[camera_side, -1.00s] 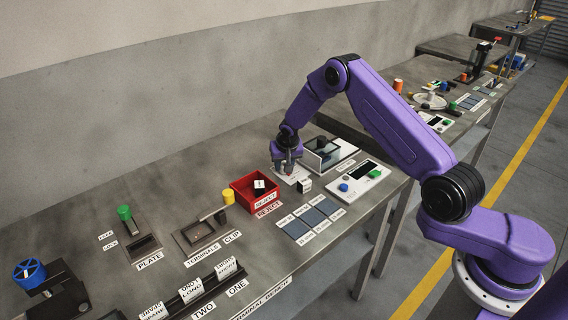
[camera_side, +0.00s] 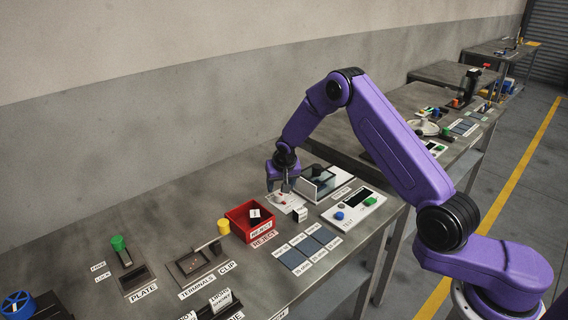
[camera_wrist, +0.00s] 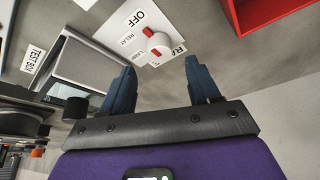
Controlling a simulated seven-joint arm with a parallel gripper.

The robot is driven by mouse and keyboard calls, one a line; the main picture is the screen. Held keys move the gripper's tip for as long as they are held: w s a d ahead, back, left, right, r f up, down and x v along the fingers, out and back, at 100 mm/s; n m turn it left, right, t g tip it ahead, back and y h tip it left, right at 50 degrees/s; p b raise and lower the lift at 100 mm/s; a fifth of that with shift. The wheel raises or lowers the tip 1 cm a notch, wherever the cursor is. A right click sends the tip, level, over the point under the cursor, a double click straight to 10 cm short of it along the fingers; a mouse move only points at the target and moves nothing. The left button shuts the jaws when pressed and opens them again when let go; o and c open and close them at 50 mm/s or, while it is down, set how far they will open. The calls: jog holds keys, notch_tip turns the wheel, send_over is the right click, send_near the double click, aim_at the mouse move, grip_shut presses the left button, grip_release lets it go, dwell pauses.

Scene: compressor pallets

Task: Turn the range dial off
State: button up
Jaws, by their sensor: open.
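The range dial (camera_wrist: 160,44) is a round white knob with red marks on a white label plate (camera_wrist: 124,22).
A red reject bin (camera_side: 240,233) stands left of the plate. A glass-sided test box (camera_side: 318,182) is close behind right. A small white block (camera_side: 300,215) and a test panel (camera_side: 340,221) with blue and green knobs lie in front and right.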

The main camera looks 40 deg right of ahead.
jog(key=v, duration=1.2)
jog(key=shift+s+r, duration=0.15)
jog(key=shift+r, duration=0.1)
jog(key=shift+a, duration=0.1)
jog(key=s+a+r+n+g+y, duration=0.1)
jog(key=s+a+r+n, duration=0.25)
jog(key=s+a, duration=0.3)
jog(key=s+a+r+n+y, duration=0.1)
jog(key=s+a+r+n, duration=0.1)
jog(key=s+a+n, duration=0.45)
jog(key=s+d+n+g, duration=0.1)
jog(key=s+d+n, duration=0.2)
jog(key=s, duration=1.1)
jog(key=s+d+r+n+g, duration=0.1)
jog(key=s+d+n, duration=0.3)
jog(key=s, duration=1)
jog(key=shift+s+n+g+y, duration=0.3)
jog(key=shift+n+g, duration=0.1)
jog(key=shift+n, duration=0.2)
jog(key=shift+r, duration=0.1)
